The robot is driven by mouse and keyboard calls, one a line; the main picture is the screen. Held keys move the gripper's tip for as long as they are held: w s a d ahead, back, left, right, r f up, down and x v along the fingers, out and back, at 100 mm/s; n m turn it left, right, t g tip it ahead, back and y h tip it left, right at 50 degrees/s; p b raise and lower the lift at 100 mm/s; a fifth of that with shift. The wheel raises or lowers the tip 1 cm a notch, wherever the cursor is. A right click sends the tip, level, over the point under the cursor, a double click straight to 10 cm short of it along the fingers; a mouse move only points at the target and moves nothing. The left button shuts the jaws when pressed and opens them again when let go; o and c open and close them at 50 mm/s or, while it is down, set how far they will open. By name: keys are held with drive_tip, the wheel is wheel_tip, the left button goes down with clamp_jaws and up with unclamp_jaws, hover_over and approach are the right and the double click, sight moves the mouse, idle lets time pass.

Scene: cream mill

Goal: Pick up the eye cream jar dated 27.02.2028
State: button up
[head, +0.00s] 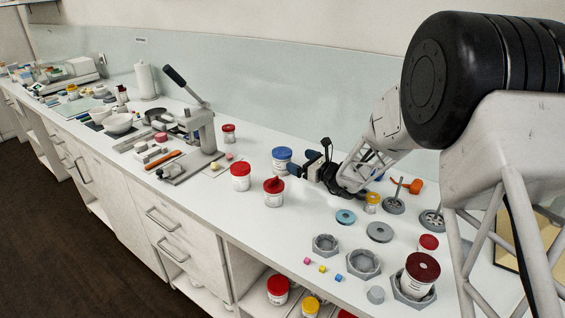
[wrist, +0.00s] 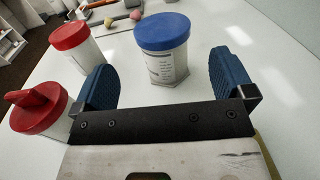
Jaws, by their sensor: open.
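No date is legible on any jar label, so I cannot tell which jar is dated 27.02.2028. My gripper (head: 302,163) is open, with blue fingers, above the counter. A white jar with a blue lid (head: 282,155) stands upright just beyond it. In the wrist view this blue-lidded jar (wrist: 163,50) is ahead, between the fingers (wrist: 168,76) in the picture, its printed label partly visible. Nothing is held. A red-lidded jar (head: 240,177) and a jar with a knobbed red lid (head: 274,192) stand left of the gripper; both also show at left in the wrist view (wrist: 75,45) (wrist: 38,110).
A lever press (head: 198,130) stands further left, with a small red-lidded jar (head: 229,134) behind it. A yellow-lidded jar (head: 372,203), grey hex trays (head: 363,263) and a dark-red-lidded jar (head: 420,272) are to the right. More jars (head: 278,290) stand on a shelf below.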

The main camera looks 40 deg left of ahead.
sight(283, 154)
drive_tip(key=shift+w+a+f+m, duration=0.15)
drive_tip(key=shift+a+f+m, duration=0.15)
drive_tip(key=shift+a+f, duration=0.2)
drive_tip(key=shift+r, duration=0.1)
drive_tip(key=shift+a, duration=0.1)
drive_tip(key=shift+w+a, duration=0.15)
drive_tip(key=shift+a, duration=1.05)
drive_tip(key=shift+w+a+r, duration=0.1)
drive_tip(key=shift+w+a, duration=0.05)
drive_tip(key=shift+a, duration=1.15)
drive_tip(key=shift+w+a, duration=0.15)
drive_tip(key=shift+a, duration=1.15)
drive_tip(key=c, duration=0.9)
